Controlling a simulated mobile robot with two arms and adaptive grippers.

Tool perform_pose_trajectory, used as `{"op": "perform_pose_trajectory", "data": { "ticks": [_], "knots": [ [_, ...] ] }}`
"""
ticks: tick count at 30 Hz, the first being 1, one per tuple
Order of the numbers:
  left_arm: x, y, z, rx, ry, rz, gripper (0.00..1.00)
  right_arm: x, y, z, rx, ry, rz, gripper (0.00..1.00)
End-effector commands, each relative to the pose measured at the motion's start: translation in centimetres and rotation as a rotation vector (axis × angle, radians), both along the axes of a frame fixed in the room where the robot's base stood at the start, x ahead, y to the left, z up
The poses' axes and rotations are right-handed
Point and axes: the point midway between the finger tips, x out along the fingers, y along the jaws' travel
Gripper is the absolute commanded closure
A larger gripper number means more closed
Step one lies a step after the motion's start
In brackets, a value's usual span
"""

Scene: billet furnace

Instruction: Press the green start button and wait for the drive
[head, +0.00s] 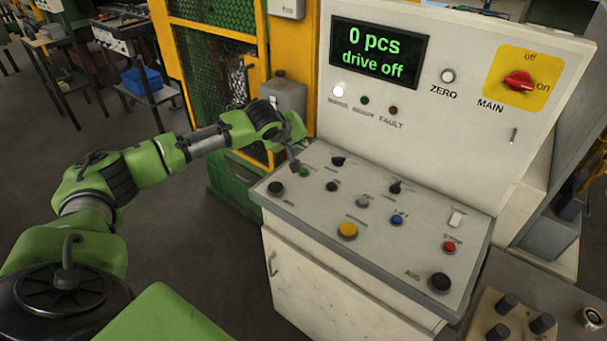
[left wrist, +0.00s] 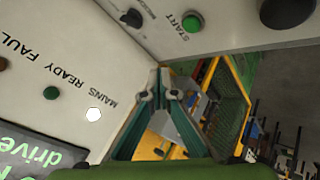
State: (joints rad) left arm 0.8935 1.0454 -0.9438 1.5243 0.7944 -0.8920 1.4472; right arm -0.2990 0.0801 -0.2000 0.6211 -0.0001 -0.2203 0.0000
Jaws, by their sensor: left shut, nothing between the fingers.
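The green start button (head: 304,172) sits at the far left of the sloped control panel (head: 320,215). In the left wrist view the green button (left wrist: 192,22) has the label START beside it. My left gripper (head: 295,165) is shut and empty, its tip close beside the button in the head view. In the left wrist view its fingertips (left wrist: 160,88) meet, and the button appears apart from them. The display (head: 378,52) reads "0 pcs" and "drive off". My right gripper is not in view.
The white MAINS lamp (head: 338,91) is lit; the READY lamp (head: 364,100) and FAULT lamp (head: 393,110) look dark. The red main switch (head: 518,82) is on a yellow plate. Several other buttons and knobs, including a yellow button (head: 347,231), crowd the panel. A yellow-framed mesh guard (head: 215,60) stands behind.

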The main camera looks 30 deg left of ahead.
Motion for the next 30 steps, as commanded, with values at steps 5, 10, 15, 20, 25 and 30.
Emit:
{"op": "perform_pose_trajectory", "data": {
  "ticks": [5, 10, 15, 20, 25, 30],
  "knots": [
    [0.0, 0.0, -2.9, 0.000, 0.000, 0.000, 1.00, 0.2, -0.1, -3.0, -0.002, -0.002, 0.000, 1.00],
    [0.0, 0.0, -5.0, 0.000, 0.001, 0.000, 1.00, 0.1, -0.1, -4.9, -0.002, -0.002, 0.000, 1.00],
    [0.0, 0.0, -6.5, 0.001, 0.001, -0.001, 1.00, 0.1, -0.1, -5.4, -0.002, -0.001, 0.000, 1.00],
    [0.0, 0.0, -6.8, 0.001, 0.000, -0.001, 1.00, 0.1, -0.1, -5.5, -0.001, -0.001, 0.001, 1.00],
    [0.0, 0.0, -6.7, 0.001, 0.000, -0.001, 1.00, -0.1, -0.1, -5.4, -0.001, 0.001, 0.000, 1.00],
    [0.0, 0.0, -6.7, 0.001, 0.000, -0.001, 1.00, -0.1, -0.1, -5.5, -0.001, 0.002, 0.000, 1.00]
  ]
}}
